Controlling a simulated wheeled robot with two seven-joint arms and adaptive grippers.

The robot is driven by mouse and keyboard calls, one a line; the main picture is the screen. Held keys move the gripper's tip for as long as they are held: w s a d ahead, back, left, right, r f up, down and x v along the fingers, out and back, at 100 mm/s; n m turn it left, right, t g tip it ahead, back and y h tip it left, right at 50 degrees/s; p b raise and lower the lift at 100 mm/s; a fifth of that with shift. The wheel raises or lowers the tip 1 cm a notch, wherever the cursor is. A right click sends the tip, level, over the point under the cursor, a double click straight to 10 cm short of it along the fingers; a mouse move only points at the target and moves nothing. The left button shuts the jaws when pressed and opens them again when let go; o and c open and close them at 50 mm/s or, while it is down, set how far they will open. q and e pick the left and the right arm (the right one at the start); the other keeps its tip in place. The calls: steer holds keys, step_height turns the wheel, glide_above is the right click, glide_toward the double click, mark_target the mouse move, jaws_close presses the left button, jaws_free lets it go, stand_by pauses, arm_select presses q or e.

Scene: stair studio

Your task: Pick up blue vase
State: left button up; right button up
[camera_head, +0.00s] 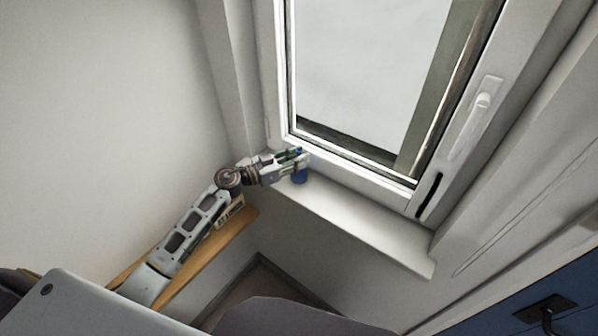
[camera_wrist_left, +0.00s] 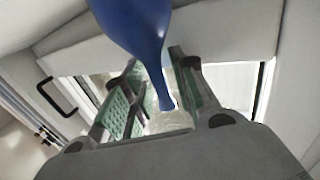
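The blue vase (camera_head: 300,177) stands on the white window sill, close to the window frame. My left gripper (camera_head: 297,160) reaches in from the left at the vase's upper part and hides some of it. In the left wrist view the vase (camera_wrist_left: 140,25) comes in from the top, its wide body nearest the edge and its narrow neck between the two green-padded fingers. The fingers of my left gripper (camera_wrist_left: 158,92) are apart, with a clear gap between the neck and the left-hand finger. The neck is nearer the right-hand finger. My right gripper is not in view.
The window sill (camera_head: 370,222) is bare to the right of the vase. The window frame (camera_head: 350,157) rises right behind it. A wooden shelf (camera_head: 205,254) lies under my left arm with a small lettered block (camera_head: 230,212). A blue door or cabinet (camera_head: 550,290) is at lower right.

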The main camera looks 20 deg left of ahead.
arm_select(q)
steer(key=shift+w+d, duration=0.15)
steer(key=shift+c, duration=0.3)
jaws_close()
stand_by(0.3)
